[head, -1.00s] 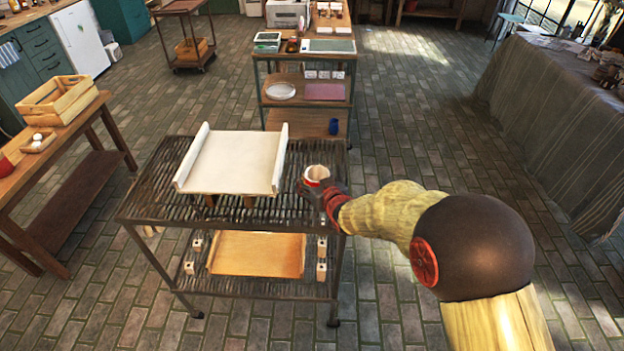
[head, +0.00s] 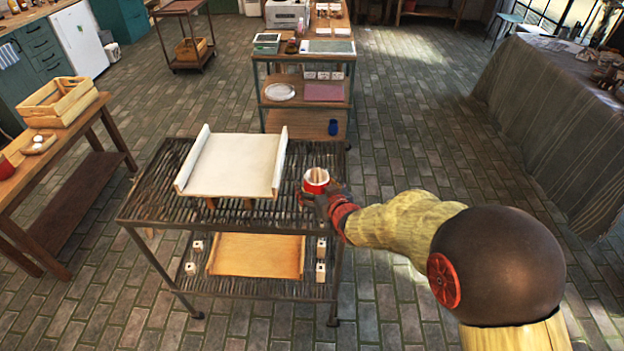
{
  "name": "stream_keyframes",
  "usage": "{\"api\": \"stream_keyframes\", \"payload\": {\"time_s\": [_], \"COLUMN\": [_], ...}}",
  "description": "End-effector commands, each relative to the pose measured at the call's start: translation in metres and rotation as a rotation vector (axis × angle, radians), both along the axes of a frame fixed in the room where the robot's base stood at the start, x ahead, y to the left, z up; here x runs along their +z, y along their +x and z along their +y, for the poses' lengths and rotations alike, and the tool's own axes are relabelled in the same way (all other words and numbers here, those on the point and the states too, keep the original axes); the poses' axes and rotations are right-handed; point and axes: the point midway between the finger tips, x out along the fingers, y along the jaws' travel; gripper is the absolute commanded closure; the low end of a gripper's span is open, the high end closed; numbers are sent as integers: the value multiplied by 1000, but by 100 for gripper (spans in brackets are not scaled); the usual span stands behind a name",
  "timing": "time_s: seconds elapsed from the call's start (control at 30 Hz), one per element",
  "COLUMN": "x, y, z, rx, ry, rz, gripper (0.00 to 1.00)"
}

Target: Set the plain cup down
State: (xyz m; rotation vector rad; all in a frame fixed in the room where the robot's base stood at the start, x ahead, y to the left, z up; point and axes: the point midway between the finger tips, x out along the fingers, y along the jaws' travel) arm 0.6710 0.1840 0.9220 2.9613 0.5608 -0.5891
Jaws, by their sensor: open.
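A small red and white cup (head: 314,186) stands upright at the right end of the slatted top of the metal cart (head: 150,205). Its pale rim and inside face up. I cannot tell whether it is plain. My gripper (head: 312,198) is at the near right side of the cup, low by the cart top. It is open, and its fingers are small and dark here. I cannot tell whether they still touch the cup. The base of the cup is partly hidden by the gripper.
A large cream tray-like board (head: 232,165) stands just left of the cup on the cart. A wooden tray (head: 257,255) lies on the lower shelf among several small pale blocks. A second shelf cart (head: 262,82) stands behind.

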Motion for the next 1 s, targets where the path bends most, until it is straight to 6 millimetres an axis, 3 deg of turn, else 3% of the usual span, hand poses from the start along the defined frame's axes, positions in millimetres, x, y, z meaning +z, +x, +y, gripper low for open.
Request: {"api": "stream_keyframes", "payload": {"time_s": [0.33, 0.73, 0.87, 1.0], "x": [27, 34, 59, 107], "y": [-56, -69, -72, -97], "z": [-22, -30, -50, -96], "rx": [0, -6, -54, -157], "ry": [-1, -4, -35, -94], "rz": [0, 3, 38, 140], "gripper": [26, 26, 26, 26]}}
